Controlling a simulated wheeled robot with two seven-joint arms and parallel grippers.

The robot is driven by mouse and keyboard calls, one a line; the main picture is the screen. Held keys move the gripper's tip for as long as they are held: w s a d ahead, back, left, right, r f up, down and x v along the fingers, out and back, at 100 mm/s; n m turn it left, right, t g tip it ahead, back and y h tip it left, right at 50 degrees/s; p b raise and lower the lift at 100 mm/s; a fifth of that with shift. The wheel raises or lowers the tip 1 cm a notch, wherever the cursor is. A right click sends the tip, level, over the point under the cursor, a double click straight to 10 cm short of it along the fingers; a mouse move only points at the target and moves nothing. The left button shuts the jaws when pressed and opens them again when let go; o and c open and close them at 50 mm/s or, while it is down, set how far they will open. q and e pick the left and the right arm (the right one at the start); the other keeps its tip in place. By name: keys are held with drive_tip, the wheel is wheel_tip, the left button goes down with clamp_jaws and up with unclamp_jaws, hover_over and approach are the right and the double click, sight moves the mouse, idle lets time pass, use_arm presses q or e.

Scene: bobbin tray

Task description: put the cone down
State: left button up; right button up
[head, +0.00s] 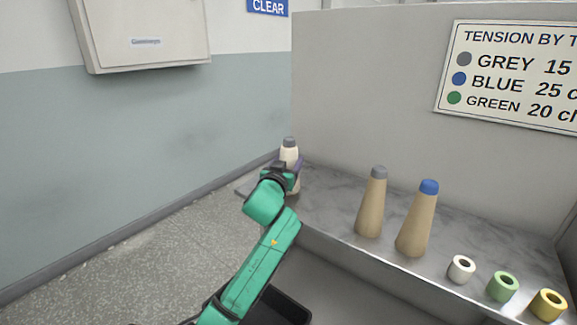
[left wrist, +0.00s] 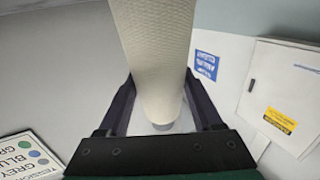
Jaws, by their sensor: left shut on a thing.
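A cream cone with a grey tip (head: 289,150) is upright in my left gripper (head: 287,166), at the left end of the grey shelf (head: 325,200). The fingers are shut around its upper part. In the left wrist view the pale cone (left wrist: 158,45) runs between the two dark fingers (left wrist: 160,98). My gripper and wrist partly cover its lower part in the head view, so I cannot tell whether its base touches the shelf. My right gripper is not in view.
A tan cone with a grey tip (head: 371,203) and one with a blue tip (head: 417,220) stand on the shelf to the right. White (head: 461,269), green (head: 502,287) and yellow (head: 547,305) bobbins stand further right. The shelf between the held cone and the tan cones is clear.

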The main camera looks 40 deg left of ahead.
use_arm(q)
drive_tip(key=shift+f, duration=0.15)
drive_tip(key=o, duration=1.4)
drive_tip(key=shift+o, duration=0.2)
drive_tip(key=shift+s+d, duration=0.2)
drive_tip(key=shift+s, duration=0.1)
drive_tip(key=v, duration=1.1)
drive_tip(key=shift+b, duration=0.45)
drive_tip(key=shift+s+d, duration=0.1)
